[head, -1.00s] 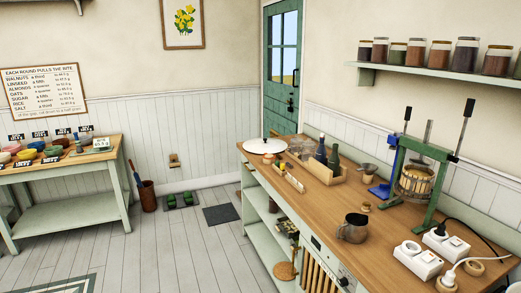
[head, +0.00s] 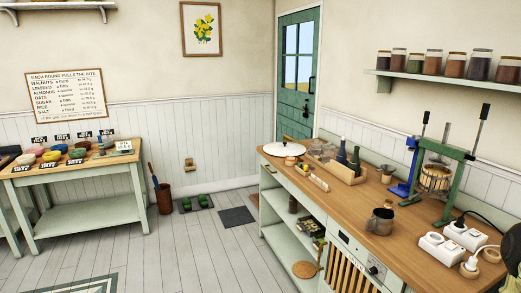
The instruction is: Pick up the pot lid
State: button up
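The white pot lid (head: 284,149) lies on the wooden worktop (head: 345,208) at its far left end, near the green door. It is a shallow round dome with a small dark knob on top. It looks flat on the surface and uncovered.
A wooden crate with dark bottles (head: 347,165) and a row of small items (head: 311,177) stand right of the lid. A metal jug (head: 380,220), a green press (head: 438,180) and white power sockets (head: 445,248) are farther right. The floor (head: 195,250) left of the counter is clear.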

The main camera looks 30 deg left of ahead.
aim_at(279, 149)
jog(key=u, duration=0.7)
jog(key=i, duration=0.95)
jog(key=u, duration=1.15)
jog(key=i, duration=1.6)
jog(key=z, duration=0.7)
jog(key=i, duration=1.25)
jog(key=z, duration=0.75)
